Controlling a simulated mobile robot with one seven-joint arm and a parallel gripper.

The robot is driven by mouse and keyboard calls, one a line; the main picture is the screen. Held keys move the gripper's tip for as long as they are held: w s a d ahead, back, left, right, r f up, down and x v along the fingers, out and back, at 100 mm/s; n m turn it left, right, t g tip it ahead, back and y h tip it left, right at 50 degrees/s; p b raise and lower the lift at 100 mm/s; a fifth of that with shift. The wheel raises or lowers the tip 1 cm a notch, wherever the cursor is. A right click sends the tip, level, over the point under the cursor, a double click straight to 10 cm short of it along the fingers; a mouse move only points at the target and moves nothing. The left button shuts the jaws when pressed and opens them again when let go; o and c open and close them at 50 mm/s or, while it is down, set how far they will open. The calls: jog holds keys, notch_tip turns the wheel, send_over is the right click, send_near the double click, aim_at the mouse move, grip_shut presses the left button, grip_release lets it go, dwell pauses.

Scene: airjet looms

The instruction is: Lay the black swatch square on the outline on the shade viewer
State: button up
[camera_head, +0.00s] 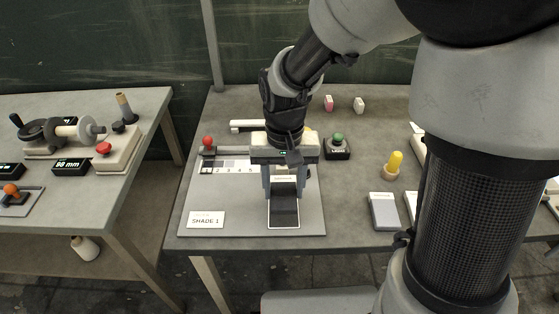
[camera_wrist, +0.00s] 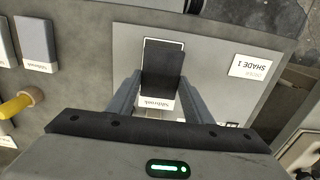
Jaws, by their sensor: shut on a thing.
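The black swatch (camera_head: 285,209) has a white label strip at one end. In the wrist view the swatch (camera_wrist: 162,70) lies between the fingers of my gripper (camera_wrist: 160,92), which is shut on it. In the head view my gripper (camera_head: 284,190) points down over the shade viewer (camera_head: 240,222), a grey board. A thin white outline shows around the swatch's far end and sides in the wrist view, so the swatch is over the outline or very near it. I cannot tell whether the swatch touches the board.
A SHADE 1 card (camera_head: 206,219) and a numbered grey scale (camera_head: 230,167) lie on the board. A red knob (camera_head: 208,142) stands at its back left. Grey swatches (camera_head: 384,211), a yellow-topped peg (camera_head: 394,164) and a green button box (camera_head: 338,145) are to the right.

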aim_at(284, 192)
jog(key=shift+f+b, duration=0.35)
jog(key=shift+f, duration=1.7)
jog(key=shift+f, duration=0.1)
jog(key=o, duration=1)
jog(key=shift+o, duration=0.2)
notch_tip(284, 192, up, 12)
jog(key=shift+p, duration=1.15)
jog(key=s+d+r+t, duration=0.5)
jog(key=s+d+r, duration=0.5)
jog(key=r, duration=0.1)
jog(key=shift+d+t, duration=0.3)
jog(key=shift+d, duration=0.05)
jog(key=shift+s, duration=0.1)
